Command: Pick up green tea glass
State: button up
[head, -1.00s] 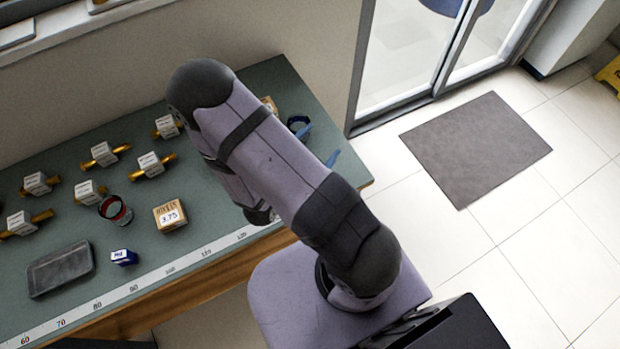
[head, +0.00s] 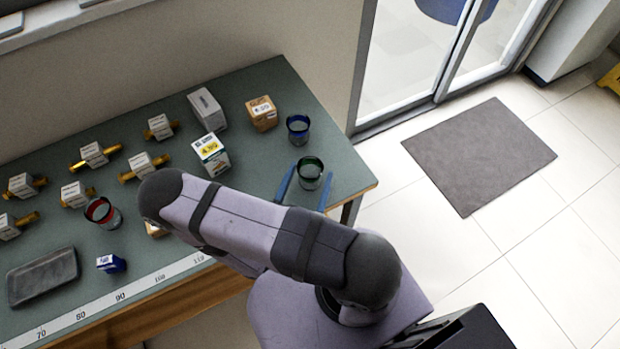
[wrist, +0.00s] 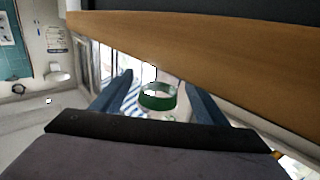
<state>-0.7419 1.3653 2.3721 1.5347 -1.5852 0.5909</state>
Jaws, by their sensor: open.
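The green tea glass (head: 310,161), clear with a green band at the rim, stands near the right end of the bench. My gripper (head: 311,173) is open, with one blue finger to the left of the glass and the other to its right. In the wrist view the glass (wrist: 158,103) shows between the two open fingers (wrist: 160,82). I cannot tell whether either finger touches it.
A blue-rimmed glass (head: 298,128) stands just behind the green one, and a small brown box (head: 262,114) is to its left. The bench's right edge is close.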

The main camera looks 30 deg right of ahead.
aim_at(313, 167)
jog(key=shift+w+d, duration=0.1)
jog(key=shift+x, duration=2.35)
jog(key=c, duration=1.2)
